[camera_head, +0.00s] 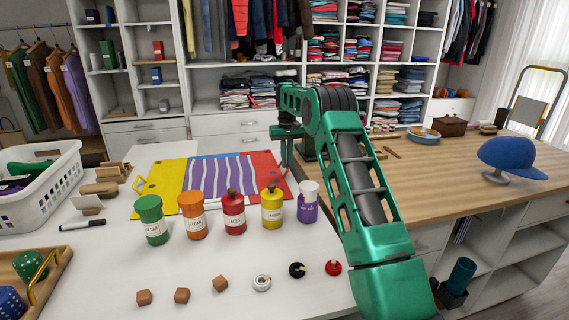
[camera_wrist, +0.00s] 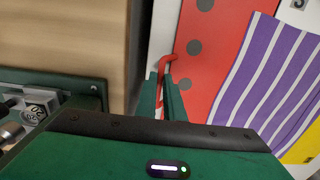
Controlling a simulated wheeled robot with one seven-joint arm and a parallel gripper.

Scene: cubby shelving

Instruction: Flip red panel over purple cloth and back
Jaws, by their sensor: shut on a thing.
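The red panel (camera_head: 262,163) lies flat at the right side of a folding board on the white table. It shows in the wrist view (camera_wrist: 207,75) with grey dots and a red handle (camera_wrist: 168,62) at its edge. The purple cloth (camera_head: 222,176), striped with white, lies flat on the board left of the red panel; in the wrist view it is to the right (camera_wrist: 262,72). The red panel is not over it. My gripper (camera_wrist: 163,88) is shut on the red handle at the panel's outer edge. In the head view the fingertips are too small to make out.
The board's yellow panel (camera_head: 160,182) lies at the left. Several colored jars (camera_head: 233,212) stand close in front of the board. A white basket (camera_head: 62,172) is at the left. A wooden counter (camera_head: 440,172) with a blue cap (camera_head: 510,153) is at the right.

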